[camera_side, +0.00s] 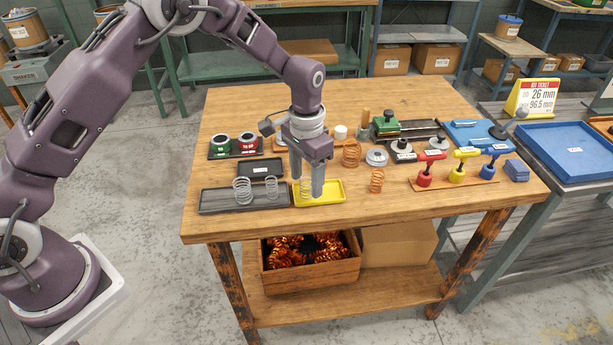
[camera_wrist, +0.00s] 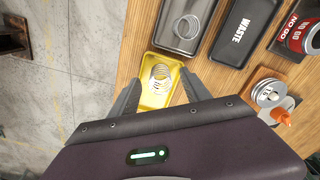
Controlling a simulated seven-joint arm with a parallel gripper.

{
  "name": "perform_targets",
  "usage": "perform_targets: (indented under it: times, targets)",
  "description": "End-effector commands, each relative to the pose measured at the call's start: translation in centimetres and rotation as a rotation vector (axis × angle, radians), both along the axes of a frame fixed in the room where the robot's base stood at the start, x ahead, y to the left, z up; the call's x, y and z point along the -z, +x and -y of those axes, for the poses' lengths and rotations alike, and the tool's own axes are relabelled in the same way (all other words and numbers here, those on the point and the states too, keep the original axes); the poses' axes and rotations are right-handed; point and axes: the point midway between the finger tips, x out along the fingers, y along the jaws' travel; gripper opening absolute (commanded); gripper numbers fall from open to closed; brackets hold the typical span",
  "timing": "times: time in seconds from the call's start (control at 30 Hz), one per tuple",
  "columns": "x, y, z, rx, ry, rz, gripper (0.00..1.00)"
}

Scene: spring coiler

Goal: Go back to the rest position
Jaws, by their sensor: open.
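My gripper (camera_side: 306,185) is open, with its fingers pointing down over the yellow tray (camera_side: 332,191) near the front of the wooden bench. In the wrist view the fingers (camera_wrist: 158,92) stand apart on either side of the yellow tray (camera_wrist: 155,99). A silver spring (camera_wrist: 161,74) lies in that tray between the fingers. In the side view this spring (camera_side: 306,188) is partly covered by the fingers. I cannot tell whether a finger touches it.
Left of the yellow tray is a dark tray (camera_side: 216,201) with springs. Behind it are a black waste tray (camera_side: 262,168) and red and green gauges (camera_side: 246,143). To the right stand copper springs (camera_side: 377,180) and red, yellow and blue handled tools (camera_side: 458,172). Space above the bench is open.

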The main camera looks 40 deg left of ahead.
Motion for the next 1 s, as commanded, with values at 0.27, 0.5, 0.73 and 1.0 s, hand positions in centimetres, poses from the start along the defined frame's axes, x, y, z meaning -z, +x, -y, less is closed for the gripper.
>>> perform_targets:
  times: [0.27, 0.5, 0.73, 1.0]
  targets:
    - [0.0, 0.0, 0.0, 0.0, 0.0, 0.0, 0.69]
    - [-1.5, 0.1, 0.0, 0.0, -0.001, 0.003, 0.69]
    - [-3.7, 0.0, 0.0, -0.001, 0.0, 0.001, 0.69]
    - [-6.2, 0.1, 0.0, 0.0, 0.0, 0.004, 0.69]
